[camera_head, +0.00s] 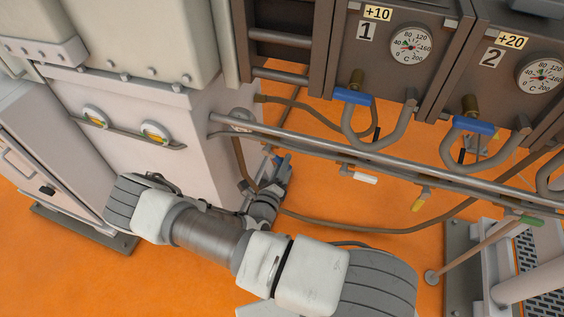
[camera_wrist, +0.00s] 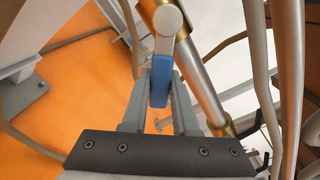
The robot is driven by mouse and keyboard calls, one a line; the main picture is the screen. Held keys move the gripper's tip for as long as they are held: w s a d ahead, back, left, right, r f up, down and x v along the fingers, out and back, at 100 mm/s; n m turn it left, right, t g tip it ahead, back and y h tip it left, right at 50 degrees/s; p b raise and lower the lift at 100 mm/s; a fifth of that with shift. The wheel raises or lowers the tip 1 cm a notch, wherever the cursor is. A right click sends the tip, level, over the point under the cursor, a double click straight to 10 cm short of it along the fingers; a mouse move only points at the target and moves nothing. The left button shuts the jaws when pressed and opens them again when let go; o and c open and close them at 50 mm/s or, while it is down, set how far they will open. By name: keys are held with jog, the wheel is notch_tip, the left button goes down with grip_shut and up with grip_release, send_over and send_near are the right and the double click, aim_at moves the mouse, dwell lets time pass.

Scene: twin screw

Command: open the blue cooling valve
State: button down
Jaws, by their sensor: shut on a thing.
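The blue cooling valve's lever (camera_wrist: 160,84) shows in the wrist view between the two fingers of my gripper (camera_wrist: 161,95). It has a grey rounded hub at its top end, beside a shiny metal pipe with brass fittings. My fingers are shut on the blue lever. In the head view my gripper (camera_head: 282,170) is beside the lower right side of the pale machine housing, and a small bit of blue (camera_head: 277,160) shows at its fingers. My own wrist partly hides the valve there, so its turn angle is hard to judge.
Blue-handled valves (camera_head: 352,97) hang under the brown panels marked 1 and 2. A long metal pipe (camera_head: 330,143) crosses above the orange floor, with a white handle (camera_head: 365,179) and a yellow handle (camera_head: 416,206) below. A brown hose (camera_head: 370,231) curves near my arm.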

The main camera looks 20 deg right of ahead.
dwell(0.3)
jog(key=c, duration=0.7)
grip_release()
